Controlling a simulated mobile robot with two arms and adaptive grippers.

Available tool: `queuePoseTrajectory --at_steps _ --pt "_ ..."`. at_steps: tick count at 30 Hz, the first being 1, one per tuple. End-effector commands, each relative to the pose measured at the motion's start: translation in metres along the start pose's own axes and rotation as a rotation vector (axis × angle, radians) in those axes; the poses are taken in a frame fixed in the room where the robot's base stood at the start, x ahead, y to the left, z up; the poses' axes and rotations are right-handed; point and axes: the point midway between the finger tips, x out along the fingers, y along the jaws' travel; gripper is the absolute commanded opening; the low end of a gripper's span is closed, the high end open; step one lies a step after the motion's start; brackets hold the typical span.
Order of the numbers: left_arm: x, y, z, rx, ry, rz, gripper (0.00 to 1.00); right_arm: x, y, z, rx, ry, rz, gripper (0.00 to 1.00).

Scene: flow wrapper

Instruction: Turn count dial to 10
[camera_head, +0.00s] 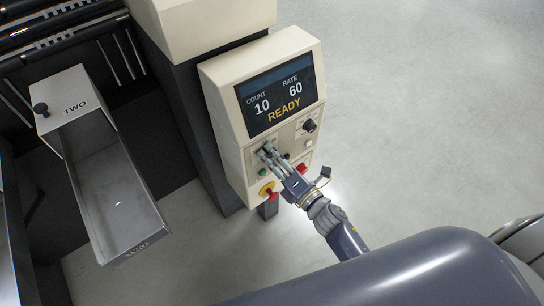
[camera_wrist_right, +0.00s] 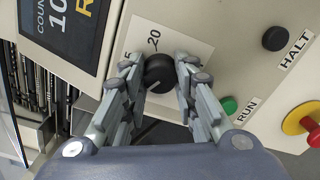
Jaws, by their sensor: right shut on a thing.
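The control panel (camera_head: 237,92) has a dark display (camera_head: 281,95) that reads COUNT 10, RATE 60 and READY. The count dial (camera_wrist_right: 159,72) is a black round knob on a pale plate, with the number 20 printed near it, in the right wrist view. My right gripper (camera_head: 268,152) reaches the panel below the display. In the right wrist view its two fingers (camera_wrist_right: 160,76) are shut on the count dial, one on each side. In the head view the fingers mostly hide the dial. My left gripper is not in view.
A second black knob (camera_head: 310,126) sits on the panel's right. A metal chute (camera_head: 112,190) marked TWO stands left.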

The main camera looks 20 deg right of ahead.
Motion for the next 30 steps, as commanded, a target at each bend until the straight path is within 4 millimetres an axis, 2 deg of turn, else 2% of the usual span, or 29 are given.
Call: queuePoseTrajectory --at_steps 7,8,9,10,22,26,30 --pt "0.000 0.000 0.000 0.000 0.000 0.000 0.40 0.000 -0.001 -0.001 -0.003 0.002 -0.002 0.03" --pt "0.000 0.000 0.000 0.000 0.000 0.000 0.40 0.000 -0.001 -0.001 -0.003 0.002 -0.002 0.34" --pt "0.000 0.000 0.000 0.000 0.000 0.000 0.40 -0.001 -0.001 -0.001 -0.002 0.002 -0.002 0.43" --pt "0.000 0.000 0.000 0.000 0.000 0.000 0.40 0.000 -0.001 -0.001 -0.002 0.002 -0.002 0.47" --pt "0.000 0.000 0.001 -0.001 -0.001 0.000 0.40 -0.004 -0.001 -0.001 -0.001 0.001 -0.001 0.47" --pt "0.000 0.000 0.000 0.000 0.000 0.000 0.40 -0.020 -0.002 -0.001 0.000 0.002 -0.004 0.47" --pt "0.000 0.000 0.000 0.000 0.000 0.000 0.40 -0.048 -0.002 -0.001 -0.001 0.002 -0.005 0.47"
